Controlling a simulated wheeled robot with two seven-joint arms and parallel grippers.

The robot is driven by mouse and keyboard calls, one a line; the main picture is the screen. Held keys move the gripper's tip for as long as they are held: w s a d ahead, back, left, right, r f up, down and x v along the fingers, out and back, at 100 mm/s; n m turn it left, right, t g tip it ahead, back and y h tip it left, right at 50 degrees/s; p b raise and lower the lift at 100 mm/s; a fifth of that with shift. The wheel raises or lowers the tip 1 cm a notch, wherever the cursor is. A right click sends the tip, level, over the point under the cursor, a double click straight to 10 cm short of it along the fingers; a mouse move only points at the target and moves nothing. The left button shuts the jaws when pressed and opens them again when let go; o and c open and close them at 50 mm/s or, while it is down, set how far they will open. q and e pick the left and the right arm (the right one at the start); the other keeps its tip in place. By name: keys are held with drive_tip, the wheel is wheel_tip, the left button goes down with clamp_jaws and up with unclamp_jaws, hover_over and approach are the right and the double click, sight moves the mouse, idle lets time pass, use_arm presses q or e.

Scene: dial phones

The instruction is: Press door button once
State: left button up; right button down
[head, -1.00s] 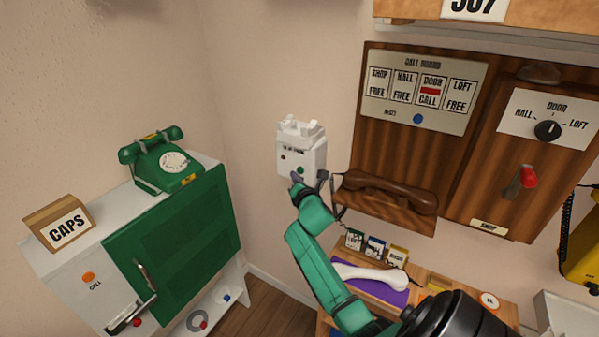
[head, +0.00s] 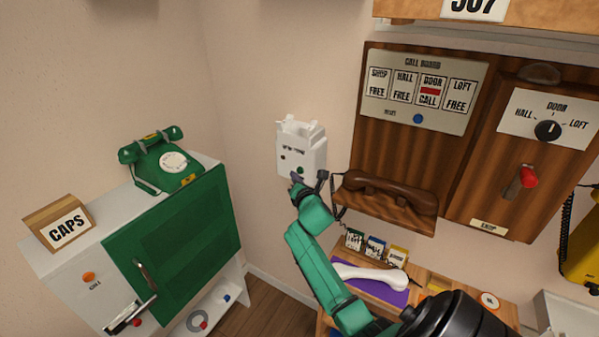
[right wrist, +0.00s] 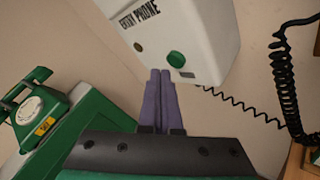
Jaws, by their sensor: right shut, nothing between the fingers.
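The white entry phone (head: 314,155) hangs on the wall left of the wooden call panel. It fills the top of the right wrist view (right wrist: 190,25), lettered "ENTRY PHONE". A round green button (right wrist: 176,59) sits low on its front, with a smaller dark spot to its left; the button also shows in the head view (head: 300,170). My right gripper (head: 297,178) is shut and empty, its fingertips just below the phone's front. In the right wrist view the fingertips (right wrist: 160,73) lie slightly left of and below the button, with no clear contact. My left gripper is out of view.
The call board (head: 418,90) shows a red flag and "CALL" under DOOR. A brown handset (head: 390,192) rests on a shelf close right of my gripper. A coiled black cord (right wrist: 287,85) hangs right of the phone. A green dial phone (head: 160,160) stands on the left cabinet.

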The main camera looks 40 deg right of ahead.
drive_tip(key=shift+d, duration=0.15)
idle(0.5)
drive_tip(key=shift+w+d, duration=0.15)
drive_tip(key=shift+d, duration=0.15)
drive_tip(key=shift+w+d, duration=0.1)
drive_tip(key=shift+d, duration=0.25)
idle(0.8)
drive_tip(key=shift+s+a, duration=0.25)
drive_tip(key=shift+a, duration=0.5)
drive_tip(key=a, duration=0.1)
drive_tip(key=s+a, duration=0.1)
drive_tip(key=a, duration=0.2)
drive_tip(key=shift+s+a, duration=0.25)
drive_tip(key=shift+a, duration=0.15)
